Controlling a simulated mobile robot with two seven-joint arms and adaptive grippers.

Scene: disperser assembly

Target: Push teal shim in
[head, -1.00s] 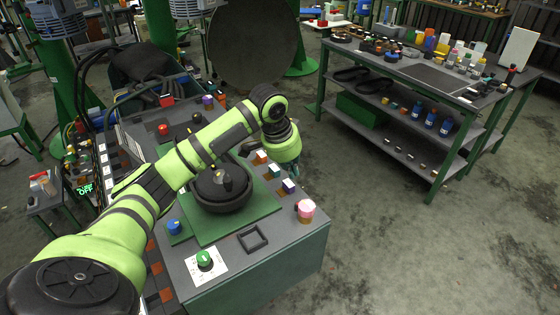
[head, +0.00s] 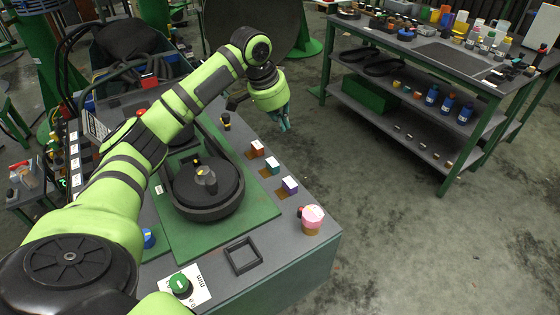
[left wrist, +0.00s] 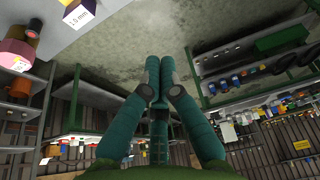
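The teal shim (head: 272,166) is a small block with a white top, in the middle of a row of three at the right edge of the grey console in the head view. An orange shim (head: 257,149) is on its far side and a purple shim (head: 289,185) on its near side. How deep the teal shim sits is too small to tell. My left gripper (head: 284,124) is past the console's right edge, apart from the shims. In the left wrist view, its teal fingers (left wrist: 160,68) are together with nothing visible between them. My right gripper is not in view.
The console carries a round black housing (head: 207,187) on a green plate, a pink-topped knob (head: 312,219), a black square frame (head: 243,256) and a green knob (head: 180,283). A green workbench (head: 422,62) stands at the back right. Open floor lies between.

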